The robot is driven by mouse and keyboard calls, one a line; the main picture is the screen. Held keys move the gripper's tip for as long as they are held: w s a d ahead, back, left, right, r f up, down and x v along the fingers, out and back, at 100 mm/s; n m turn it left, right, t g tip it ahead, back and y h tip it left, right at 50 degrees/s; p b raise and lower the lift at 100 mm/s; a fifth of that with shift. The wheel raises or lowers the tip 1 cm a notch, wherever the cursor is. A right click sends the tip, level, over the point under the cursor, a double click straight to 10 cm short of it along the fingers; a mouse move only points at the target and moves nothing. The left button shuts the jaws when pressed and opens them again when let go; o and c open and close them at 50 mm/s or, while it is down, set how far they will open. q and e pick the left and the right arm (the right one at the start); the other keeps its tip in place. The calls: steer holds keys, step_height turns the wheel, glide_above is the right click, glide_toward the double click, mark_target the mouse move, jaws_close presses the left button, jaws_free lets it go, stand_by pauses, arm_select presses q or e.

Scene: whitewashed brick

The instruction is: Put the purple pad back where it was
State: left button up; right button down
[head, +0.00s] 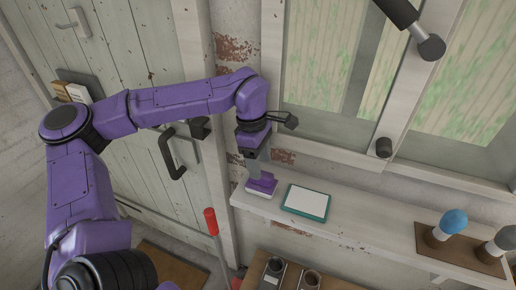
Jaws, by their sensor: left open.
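The purple pad (261,188) has a pale side and lies at the left end of the white windowsill ledge (360,218). My left gripper (260,174) points down right at the pad. Its jaws are open, and its grey fingers cover part of the pad's upper side. Whether a finger touches the pad I cannot tell. A teal pad with a white top (306,202) lies just right of the purple pad, with a narrow gap between them. My right gripper is out of view.
A wooden board (428,243) with a blue-topped item (448,226) and a grey-topped item (498,243) stands on the ledge at right. The ledge between is clear. Below are a red-handled tool (211,222) and dark cups (309,279). A dark door handle (171,155) is behind my arm.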

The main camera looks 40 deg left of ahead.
arm_select(q)
step_height(320, 180, up, 8)
steer(key=a, duration=0.1)
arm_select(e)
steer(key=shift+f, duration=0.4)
arm_select(q)
steer(key=shift+a+f, duration=0.1)
steer(key=shift+f, duration=0.05)
